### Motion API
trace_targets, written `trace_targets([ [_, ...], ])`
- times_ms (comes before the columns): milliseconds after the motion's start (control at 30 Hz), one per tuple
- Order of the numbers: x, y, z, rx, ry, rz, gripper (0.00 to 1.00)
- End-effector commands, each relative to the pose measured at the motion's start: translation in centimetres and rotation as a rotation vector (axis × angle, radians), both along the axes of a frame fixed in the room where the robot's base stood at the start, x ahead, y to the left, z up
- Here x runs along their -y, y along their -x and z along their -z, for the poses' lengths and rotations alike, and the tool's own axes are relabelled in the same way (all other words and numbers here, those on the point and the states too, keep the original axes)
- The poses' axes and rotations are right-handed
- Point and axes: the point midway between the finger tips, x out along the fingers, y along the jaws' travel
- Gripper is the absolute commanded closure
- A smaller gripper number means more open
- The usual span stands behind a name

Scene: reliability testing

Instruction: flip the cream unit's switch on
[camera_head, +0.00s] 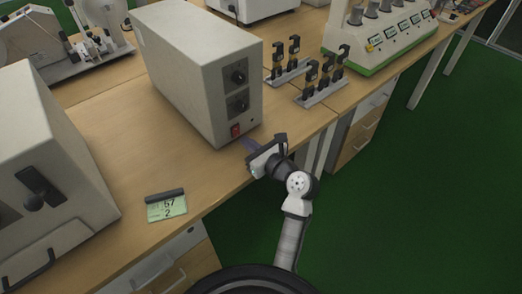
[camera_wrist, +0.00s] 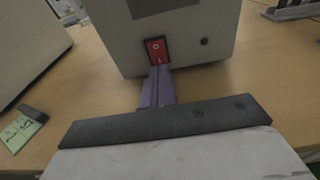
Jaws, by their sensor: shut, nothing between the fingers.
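The cream unit (camera_head: 190,62) is a tall box on the wooden bench, with two dark knobs on its front panel. Its red rocker switch (camera_head: 235,130) sits low on that front, and in the wrist view the red switch (camera_wrist: 156,49) shows a small round mark near its top. My gripper (camera_head: 248,142) is in front of the unit's lower front. In the wrist view my gripper (camera_wrist: 159,72) has its purple fingers shut and empty, with the tips at the switch's lower edge. I cannot tell whether they touch it.
A second cream box (camera_head: 50,165) stands at the left, with a green-and-black tag (camera_head: 166,206) on the bench between. Small black fixtures (camera_head: 320,82) stand to the right. The bench's front edge runs below my gripper, with green floor (camera_head: 420,190) beyond.

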Motion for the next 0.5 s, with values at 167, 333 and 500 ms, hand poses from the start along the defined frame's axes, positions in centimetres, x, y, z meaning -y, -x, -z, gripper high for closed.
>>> trace_targets([
  [167, -1.0, -1.4, 0.2, 0.000, 0.000, -0.001, 1.00],
  [333, -1.2, -1.7, 0.3, 0.001, 0.001, 0.000, 1.00],
  [500, -1.2, -1.7, 0.3, 0.000, 0.000, 0.000, 1.00],
])
